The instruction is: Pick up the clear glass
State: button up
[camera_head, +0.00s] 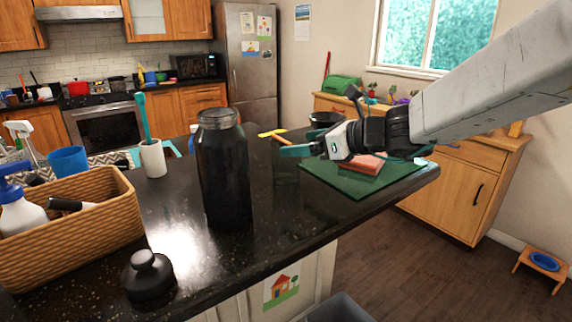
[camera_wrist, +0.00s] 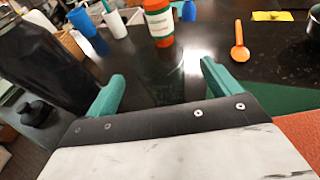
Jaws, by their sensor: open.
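In the head view my gripper (camera_head: 297,151) is over the counter, right of a tall dark jar (camera_head: 224,175); one finger points left and the other is mostly hidden. The jar also shows at the left of the wrist view (camera_wrist: 45,55).
An orange bottle (camera_wrist: 160,22) stands beyond my fingers, with an orange spoon (camera_wrist: 239,50) to its right. A wicker basket (camera_head: 75,235), white cup (camera_head: 152,158) and dark stopper (camera_head: 149,277) are left. A green mat (camera_head: 340,179) lies below my gripper near the counter's edge.

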aim_at(287, 143)
jog(key=x, duration=0.5)
jog(key=shift+a, duration=0.1)
jog(key=c, duration=1.2)
jog(key=shift+r, duration=0.1)
